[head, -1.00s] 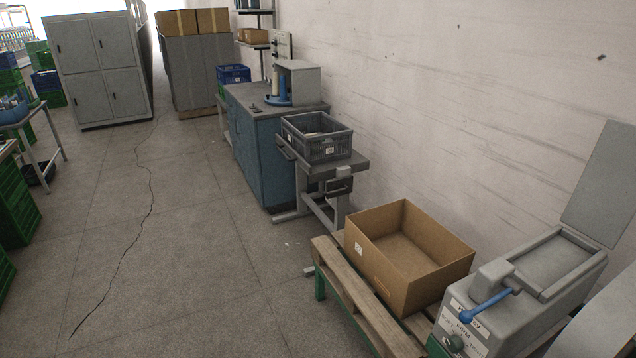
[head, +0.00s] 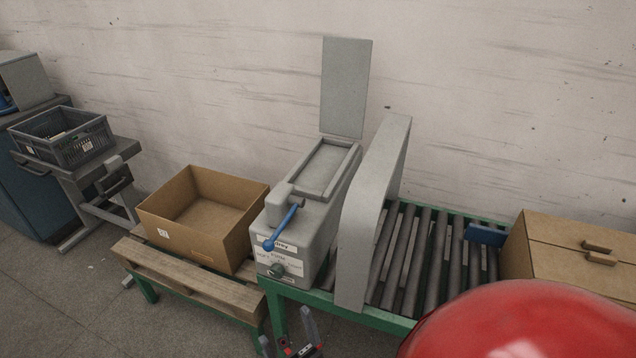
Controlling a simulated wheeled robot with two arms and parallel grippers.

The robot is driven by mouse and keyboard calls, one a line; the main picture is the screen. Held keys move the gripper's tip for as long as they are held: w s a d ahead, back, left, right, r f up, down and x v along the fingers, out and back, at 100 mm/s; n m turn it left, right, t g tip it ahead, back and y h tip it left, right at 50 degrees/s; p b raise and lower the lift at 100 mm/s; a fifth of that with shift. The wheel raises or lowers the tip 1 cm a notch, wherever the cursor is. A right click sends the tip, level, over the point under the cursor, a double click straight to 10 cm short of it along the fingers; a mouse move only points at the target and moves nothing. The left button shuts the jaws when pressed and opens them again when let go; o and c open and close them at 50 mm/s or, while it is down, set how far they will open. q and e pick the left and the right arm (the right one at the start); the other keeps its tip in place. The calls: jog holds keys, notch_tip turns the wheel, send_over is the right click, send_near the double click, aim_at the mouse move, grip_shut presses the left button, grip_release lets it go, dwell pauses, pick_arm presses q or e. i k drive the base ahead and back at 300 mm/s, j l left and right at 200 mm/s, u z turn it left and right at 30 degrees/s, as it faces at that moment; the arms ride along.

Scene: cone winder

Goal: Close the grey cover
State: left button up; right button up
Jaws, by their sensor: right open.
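The grey cover (head: 346,88) is a flat panel standing upright at the back of the grey machine (head: 322,232), against the wall side. It is open, and the shallow rimmed top (head: 325,170) of the machine lies uncovered in front of it. My right gripper (head: 290,336) is at the bottom edge, in front of and below the machine, well apart from the cover. Its fingers are spread with nothing seen between them. My left gripper is not in view.
A tall grey curved panel (head: 368,235) stands right beside the machine, by a roller conveyor (head: 425,265) bearing a closed carton (head: 575,255). An open cardboard box (head: 205,215) sits on a wooden pallet (head: 190,285) to the left. The floor at lower left is clear.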

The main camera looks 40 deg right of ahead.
aim_at(346, 62)
jog(key=z, duration=1.1)
jog(key=i+j, duration=0.15)
jog(key=j, duration=0.25)
jog(key=i+j, duration=0.2)
jog(key=j, duration=0.2)
jog(key=i+j, duration=0.15)
jog(key=j, duration=0.25)
jog(key=i+j, duration=0.2)
jog(key=j, duration=0.25)
jog(key=k+u, duration=0.05)
